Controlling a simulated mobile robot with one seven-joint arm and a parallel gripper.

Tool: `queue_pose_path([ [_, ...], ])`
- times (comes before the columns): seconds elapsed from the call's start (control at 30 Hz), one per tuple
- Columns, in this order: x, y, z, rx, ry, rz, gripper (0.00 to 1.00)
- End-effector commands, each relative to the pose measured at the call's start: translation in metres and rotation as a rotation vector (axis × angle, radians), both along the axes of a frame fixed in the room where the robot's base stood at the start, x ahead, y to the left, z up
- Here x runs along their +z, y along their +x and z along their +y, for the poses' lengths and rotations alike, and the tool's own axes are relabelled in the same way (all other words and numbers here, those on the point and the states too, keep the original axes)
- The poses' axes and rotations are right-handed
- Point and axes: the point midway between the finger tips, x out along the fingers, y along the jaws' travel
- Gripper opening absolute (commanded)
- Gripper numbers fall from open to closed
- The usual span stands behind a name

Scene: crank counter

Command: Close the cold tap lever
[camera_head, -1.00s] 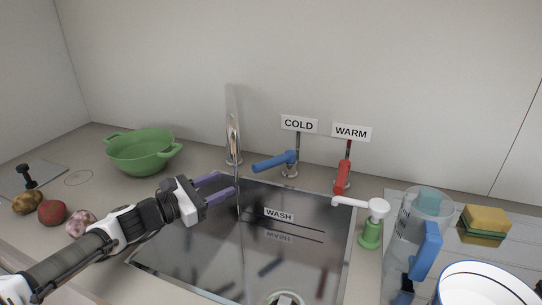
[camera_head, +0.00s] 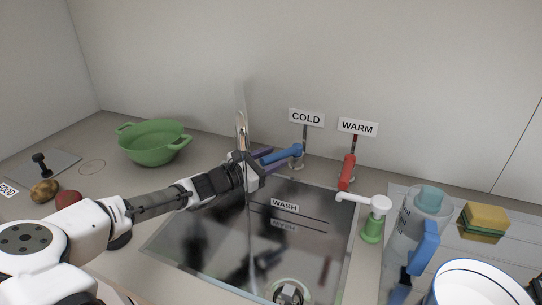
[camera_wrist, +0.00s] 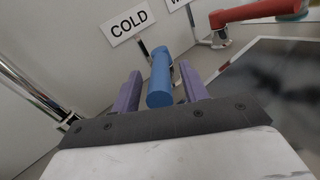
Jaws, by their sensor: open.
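The blue cold tap lever (camera_head: 282,154) sticks out to the left from its post below the COLD sign (camera_head: 306,117). It also shows in the wrist view (camera_wrist: 160,78), pointing toward the camera. My gripper (camera_head: 266,158) is open at the lever's free end. In the wrist view, its two purple fingers (camera_wrist: 158,92) stand on either side of the blue lever, with a gap visible on each side. Part of the fingers is hidden behind the wrist and lever in the head view.
The chrome spout (camera_head: 241,130) stands close on the left. The sink (camera_head: 205,245) lies below my arm. A green colander (camera_head: 153,146) is at the back left.

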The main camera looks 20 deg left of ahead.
Motion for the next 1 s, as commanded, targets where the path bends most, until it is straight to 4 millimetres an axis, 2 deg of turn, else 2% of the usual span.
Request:
queue_pose_path([
  [0.3,-0.0004,0.0017,-0.0006,0.001,0.001,0.000,0.43],
  [0.63,-0.0003,0.0016,-0.0007,0.001,0.001,0.000,0.00],
  [1.0,-0.0027,0.0013,-0.0007,0.011,-0.001,0.000,0.00],
])
